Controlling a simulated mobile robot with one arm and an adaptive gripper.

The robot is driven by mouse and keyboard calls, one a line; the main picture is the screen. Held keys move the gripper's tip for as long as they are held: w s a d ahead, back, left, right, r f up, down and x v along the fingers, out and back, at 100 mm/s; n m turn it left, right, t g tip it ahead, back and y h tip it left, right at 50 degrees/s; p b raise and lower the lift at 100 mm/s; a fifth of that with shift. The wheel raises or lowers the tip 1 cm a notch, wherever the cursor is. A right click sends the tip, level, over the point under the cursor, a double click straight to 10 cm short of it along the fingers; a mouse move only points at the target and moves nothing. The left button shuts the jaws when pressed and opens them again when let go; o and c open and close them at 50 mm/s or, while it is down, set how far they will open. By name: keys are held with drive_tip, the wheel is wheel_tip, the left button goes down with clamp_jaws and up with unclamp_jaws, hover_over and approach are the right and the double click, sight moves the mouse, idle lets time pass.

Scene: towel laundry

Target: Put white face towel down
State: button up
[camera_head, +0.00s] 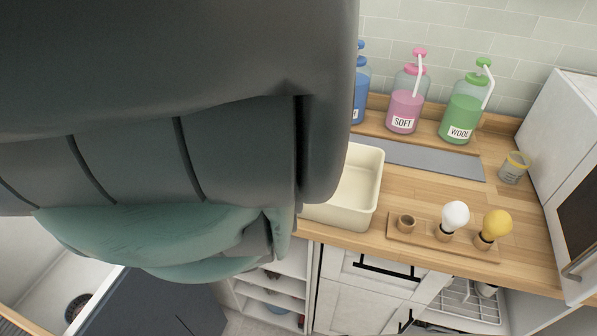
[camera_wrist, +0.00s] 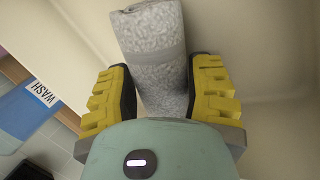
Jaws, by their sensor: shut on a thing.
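The white face towel (camera_wrist: 152,45) is a rolled, pale grey-white speckled cloth in the wrist view. My gripper (camera_wrist: 160,82) has its two yellow ridged fingers on either side of the towel and is shut on it. The towel's far end sticks out beyond the fingertips. Cream surfaces, which look like the inside of a tub, lie behind the towel; I cannot tell whether the towel touches them. In the head view my arm hides the towel and the fingers.
A cream tub (camera_head: 361,190) stands on the wooden counter (camera_head: 420,190), partly behind my arm. Pink (camera_head: 404,105) and green (camera_head: 462,110) pump bottles stand at the back. A wooden holder (camera_head: 440,240) with white and yellow round-topped brushes is to the right. A WASH label (camera_wrist: 42,92) shows at left.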

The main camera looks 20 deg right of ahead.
drive_tip(key=shift+f, duration=0.3)
drive_tip(key=o, duration=1)
drive_tip(key=shift+r, duration=0.15)
